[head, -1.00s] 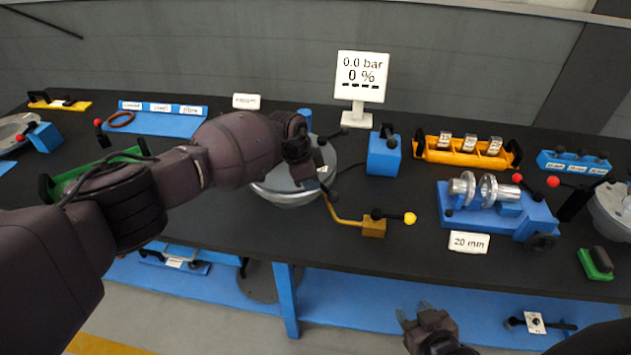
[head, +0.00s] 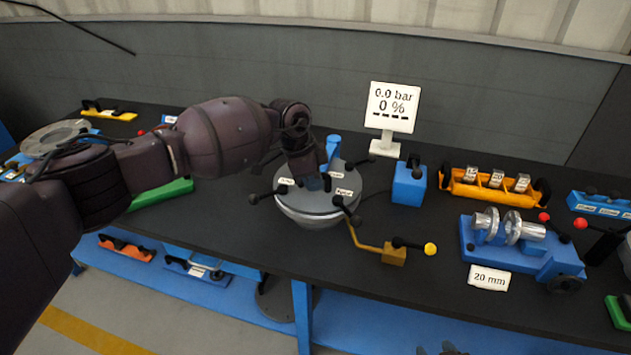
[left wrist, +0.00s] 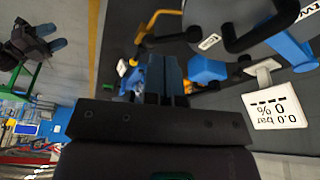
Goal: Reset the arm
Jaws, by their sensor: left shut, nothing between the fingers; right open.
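My left arm reaches in from the left in the head view. My left gripper (head: 326,181) is over the round grey flanged shell (head: 312,212) and hides part of its top. In the left wrist view my left gripper's fingers (left wrist: 166,78) are together with nothing between them. Whether they touch the shell cannot be told. Only the fingertips of my right gripper (head: 442,348) show at the bottom edge of the head view. My right gripper also shows in the left wrist view (left wrist: 50,38), open and away from the bench.
Black-handled clamps ring the shell. A yellow-knobbed valve (head: 395,252), a blue block (head: 409,184) and a display reading 0.0 bar, 0 % (head: 393,107) stand nearby. An orange rack (head: 494,188) and a blue fixture with metal rings (head: 522,247) are to the right. The bench front is mostly clear.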

